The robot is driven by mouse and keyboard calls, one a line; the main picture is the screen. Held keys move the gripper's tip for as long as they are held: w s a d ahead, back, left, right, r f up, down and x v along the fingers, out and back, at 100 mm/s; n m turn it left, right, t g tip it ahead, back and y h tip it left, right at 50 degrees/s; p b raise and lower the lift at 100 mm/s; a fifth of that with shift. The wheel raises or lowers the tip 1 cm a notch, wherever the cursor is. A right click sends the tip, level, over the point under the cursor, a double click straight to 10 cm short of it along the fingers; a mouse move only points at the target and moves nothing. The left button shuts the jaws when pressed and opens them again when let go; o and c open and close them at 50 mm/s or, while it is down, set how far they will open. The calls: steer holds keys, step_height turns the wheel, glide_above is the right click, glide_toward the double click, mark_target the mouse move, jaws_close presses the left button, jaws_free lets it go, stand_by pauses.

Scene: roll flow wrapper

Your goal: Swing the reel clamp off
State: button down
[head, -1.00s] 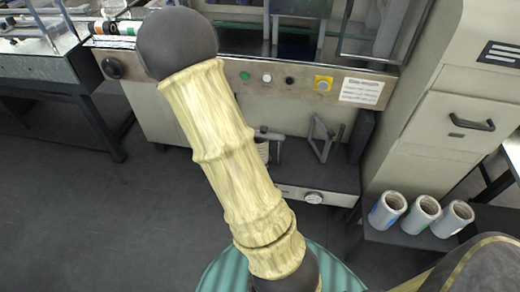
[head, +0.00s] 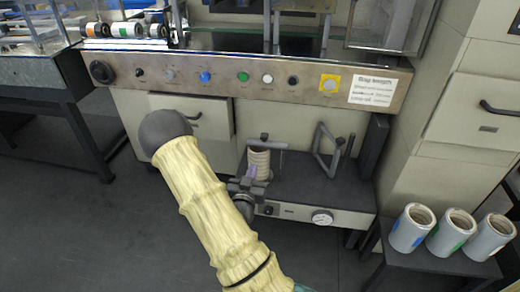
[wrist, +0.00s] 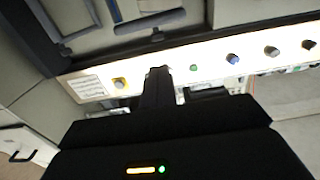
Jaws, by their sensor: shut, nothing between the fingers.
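A film reel (head: 259,163) stands upright on the low shelf of the machine, with its lower part partly hidden by my gripper. A thin dark bar (head: 277,146) lies across its top and looks like the reel clamp; it reaches out to the right. My gripper (head: 247,186) is just in front of and left of the reel in the head view; whether it touches cannot be told. In the wrist view my gripper (wrist: 158,80) shows as a dark shape with its fingers together and nothing in them. The reel is not clear in the wrist view.
A dark angled bracket (head: 330,150) stands on the shelf (head: 325,183) right of the reel. The control panel (head: 215,78) with buttons juts out above. Several rolls, one of them a white roll (head: 411,229), stand on a side stand at right. Floor at left is clear.

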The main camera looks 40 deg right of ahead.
mark_target(262, 138)
steer(key=shift+w+d, duration=0.1)
steer(key=b+x, duration=0.3)
steer(key=x, duration=0.9)
steer(key=shift+w+d+b, duration=0.15)
steer(key=shift+w+b, duration=0.05)
steer(key=shift+b, duration=0.2)
steer(key=shift+w+d, duration=0.45)
steer(key=shift+w, duration=0.1)
